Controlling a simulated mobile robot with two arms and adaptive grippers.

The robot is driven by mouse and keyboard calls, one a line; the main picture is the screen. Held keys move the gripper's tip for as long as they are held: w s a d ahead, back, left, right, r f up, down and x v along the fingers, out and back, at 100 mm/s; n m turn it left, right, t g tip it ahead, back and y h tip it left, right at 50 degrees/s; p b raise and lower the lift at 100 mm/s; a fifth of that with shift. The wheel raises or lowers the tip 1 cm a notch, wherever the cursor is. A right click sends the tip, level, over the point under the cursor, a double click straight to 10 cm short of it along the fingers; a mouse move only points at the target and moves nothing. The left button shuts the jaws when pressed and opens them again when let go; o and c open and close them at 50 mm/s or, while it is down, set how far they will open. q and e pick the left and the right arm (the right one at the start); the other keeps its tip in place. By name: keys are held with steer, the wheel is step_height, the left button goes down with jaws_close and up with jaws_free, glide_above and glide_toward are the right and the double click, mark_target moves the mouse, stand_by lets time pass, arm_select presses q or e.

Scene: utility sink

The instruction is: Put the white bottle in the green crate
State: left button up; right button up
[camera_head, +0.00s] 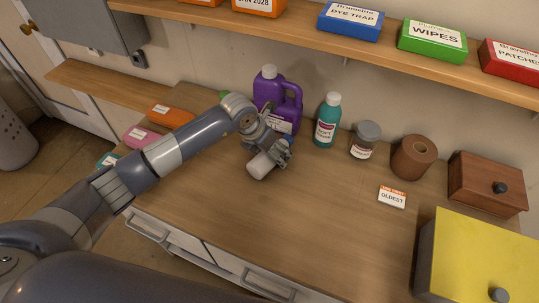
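The white bottle (261,165) is tilted near the middle of the counter, below the purple jug, with its blue-capped end up and to the right. My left gripper (277,153) is around its upper part and appears shut on it. The fingers hide part of the bottle, and I cannot tell whether its lower end touches the counter. No green crate can be clearly made out. A small green patch (223,94) shows behind my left arm, mostly hidden. My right gripper is not in view.
A purple jug (276,98), teal bottle (327,121), lidded jar (365,140) and brown roll (413,158) stand along the back. A "WIPES" box (432,41) is on the shelf. A yellow-topped box (483,255) stands front right. The middle counter (310,220) is clear.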

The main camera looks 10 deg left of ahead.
arm_select(q)
steer(key=c, duration=1.3)
steer(key=shift+o, duration=0.2)
